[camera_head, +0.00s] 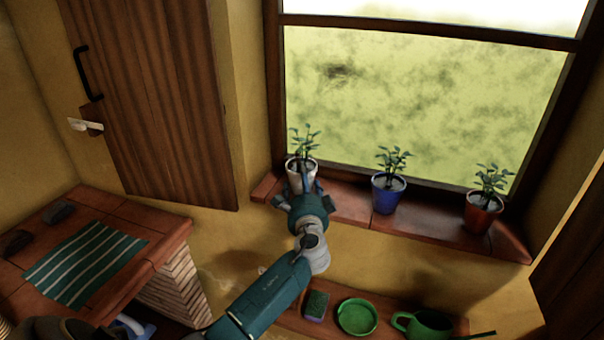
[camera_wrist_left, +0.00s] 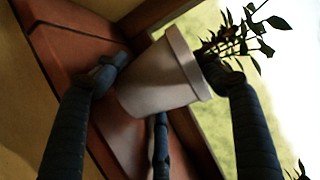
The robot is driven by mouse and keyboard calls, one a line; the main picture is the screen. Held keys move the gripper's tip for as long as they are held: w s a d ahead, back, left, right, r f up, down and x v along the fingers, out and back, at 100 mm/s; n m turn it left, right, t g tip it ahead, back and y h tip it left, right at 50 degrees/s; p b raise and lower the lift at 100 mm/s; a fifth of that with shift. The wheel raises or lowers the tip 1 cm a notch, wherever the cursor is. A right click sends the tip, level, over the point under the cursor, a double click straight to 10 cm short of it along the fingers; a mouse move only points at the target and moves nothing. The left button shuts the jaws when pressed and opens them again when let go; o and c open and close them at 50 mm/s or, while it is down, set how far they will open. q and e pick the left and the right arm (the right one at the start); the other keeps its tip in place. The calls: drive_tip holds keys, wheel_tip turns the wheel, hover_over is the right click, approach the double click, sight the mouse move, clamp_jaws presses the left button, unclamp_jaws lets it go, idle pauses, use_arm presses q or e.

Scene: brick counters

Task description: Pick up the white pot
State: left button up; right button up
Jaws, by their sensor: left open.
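The white pot (camera_head: 293,178) holds a leafy green plant and stands at the left end of the brick window sill in the head view. It also shows in the left wrist view (camera_wrist_left: 160,80), tilted in the picture, between my gripper's fingers. My left gripper (camera_head: 305,188) is at the pot's front, its fingers spread around it. In the left wrist view my left gripper (camera_wrist_left: 155,75) has one finger on each side of the pot and a third below; I cannot tell whether they touch it. My right gripper is not in view.
A blue pot (camera_head: 386,196) and a red-brown pot (camera_head: 480,215), both with plants, stand to the right on the sill (camera_head: 345,207). Below are a green dish (camera_head: 357,317), a green watering can (camera_head: 430,324) and a sponge (camera_head: 317,305). A striped cloth (camera_head: 85,262) lies on the left counter.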

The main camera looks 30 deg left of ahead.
use_arm(q)
drive_tip(key=shift+w+a+f, duration=0.1)
drive_tip(key=shift+w+a, duration=0.3)
drive_tip(key=shift+w, duration=0.1)
drive_tip(key=shift+s, duration=0.1)
drive_tip(key=c, duration=1.1)
drive_tip(key=shift+c, duration=1.2)
drive_tip(key=shift+r, duration=0.2)
